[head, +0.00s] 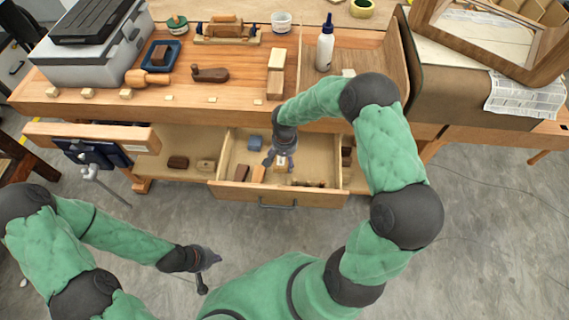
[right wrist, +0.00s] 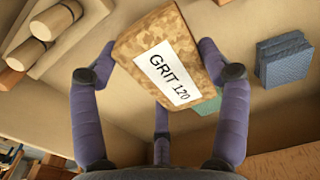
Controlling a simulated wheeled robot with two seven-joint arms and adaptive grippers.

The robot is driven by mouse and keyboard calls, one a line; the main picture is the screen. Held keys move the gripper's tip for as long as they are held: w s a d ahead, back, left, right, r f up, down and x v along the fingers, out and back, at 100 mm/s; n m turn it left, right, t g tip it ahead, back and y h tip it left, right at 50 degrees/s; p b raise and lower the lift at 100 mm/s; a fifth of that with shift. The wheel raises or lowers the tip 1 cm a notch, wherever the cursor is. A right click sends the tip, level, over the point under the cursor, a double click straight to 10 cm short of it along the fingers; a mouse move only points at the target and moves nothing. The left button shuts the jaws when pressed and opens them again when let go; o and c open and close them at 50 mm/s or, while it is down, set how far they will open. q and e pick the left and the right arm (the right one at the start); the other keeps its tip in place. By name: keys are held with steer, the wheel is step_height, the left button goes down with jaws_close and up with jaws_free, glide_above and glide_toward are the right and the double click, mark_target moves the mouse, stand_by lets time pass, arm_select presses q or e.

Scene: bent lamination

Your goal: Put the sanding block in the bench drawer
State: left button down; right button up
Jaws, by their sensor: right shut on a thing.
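The sanding block, a cork-coloured block with a white "GRIT 120" label, shows in the right wrist view (right wrist: 187,48). My right gripper (head: 280,160) is shut on it, with fingers on both sides of the block (right wrist: 135,35). In the head view the block is mostly hidden by the gripper. The bench drawer (head: 232,189) is pulled out below the bench top, and the right gripper reaches down into it. I cannot tell whether the block touches the drawer floor. My left gripper (head: 208,270) is empty, apart from the bench, with its fingers spread.
The drawer holds a blue block (head: 254,142), a dark brown block (head: 241,173) and a tan block (head: 258,174). The right wrist view shows blue pads (right wrist: 285,60) and wooden dowels (right wrist: 50,22). A white bottle (head: 325,48) stands on the bench top (head: 230,98). A vise (head: 95,155) is at left.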

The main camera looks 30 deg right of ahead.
mark_target(285, 163)
steer(key=shift+f+b, duration=0.5)
steer(key=shift+f, duration=1)
steer(key=shift+f, duration=0.2)
steer(key=o, duration=1.3)
steer(key=shift+c, duration=0.2)
steer(key=shift+r, duration=0.1)
steer(key=shift+r, duration=0.25)
step_height(285, 163, up, 12)
steer(key=p, duration=0.4)
steer(key=shift+f, duration=0.1)
